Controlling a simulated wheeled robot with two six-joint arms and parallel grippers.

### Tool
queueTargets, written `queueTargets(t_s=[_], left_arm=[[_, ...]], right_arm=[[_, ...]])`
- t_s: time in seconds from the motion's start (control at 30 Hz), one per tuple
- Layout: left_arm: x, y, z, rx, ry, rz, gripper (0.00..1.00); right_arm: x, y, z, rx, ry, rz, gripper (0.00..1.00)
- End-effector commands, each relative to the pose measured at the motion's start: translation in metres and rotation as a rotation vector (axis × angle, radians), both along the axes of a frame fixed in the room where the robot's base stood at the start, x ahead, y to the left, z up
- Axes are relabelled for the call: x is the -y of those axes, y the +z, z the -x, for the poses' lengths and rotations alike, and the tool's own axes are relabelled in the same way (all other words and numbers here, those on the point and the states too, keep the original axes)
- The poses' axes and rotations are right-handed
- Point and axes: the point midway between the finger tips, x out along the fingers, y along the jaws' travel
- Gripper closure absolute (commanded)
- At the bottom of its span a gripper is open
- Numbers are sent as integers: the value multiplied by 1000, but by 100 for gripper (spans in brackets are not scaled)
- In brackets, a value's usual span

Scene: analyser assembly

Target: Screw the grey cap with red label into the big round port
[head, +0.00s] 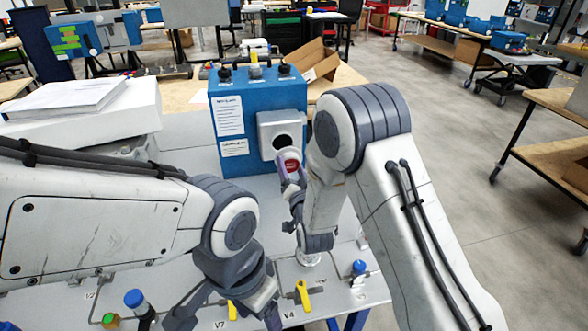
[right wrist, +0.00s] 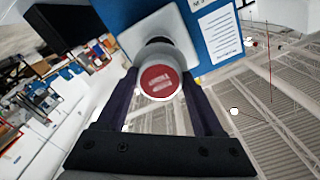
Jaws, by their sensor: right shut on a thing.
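The blue analyser box (head: 228,115) stands on the bench with a light grey square plate on its front. The big round port (head: 282,143) shows as a dark opening in that plate. The grey cap with red label (head: 291,166) is in my right gripper (head: 291,172), just below and in front of the port. In the right wrist view the red label (right wrist: 160,81) faces the camera between the two fingers, and the plate (right wrist: 137,44) lies behind the cap. Whether cap and port touch is unclear. My left gripper (head: 226,318) is low at the bottom, its fingers apart and empty.
Yellow valve handles (head: 303,296) and a blue-capped fitting (head: 359,268) stand on the bench panel at the front. Another blue-capped fitting (head: 135,299) is at the lower left. A white box with papers (head: 85,110) is left of the analyser. An open cardboard box (head: 318,62) is behind it.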

Motion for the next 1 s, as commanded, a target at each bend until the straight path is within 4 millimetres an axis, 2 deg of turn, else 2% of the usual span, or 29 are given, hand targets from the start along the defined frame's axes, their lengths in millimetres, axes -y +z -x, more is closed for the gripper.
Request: queueTargets(t_s=[0.43,0.5,0.8,0.87,1.0], left_arm=[[0,9,0,0,0,0,32],[0,22,0,0,0,0,32],[0,52,0,0,0,0,32],[0,40,0,1,0,1,32],[0,33,0,-1,0,-1,32]], right_arm=[[-7,3,-45,5,-2,-1,94],[-6,6,-45,23,-3,108,94],[-7,6,-53,111,-5,546,94],[-7,-1,-54,132,-6,633,94],[-8,0,-57,170,-5,822,94]])
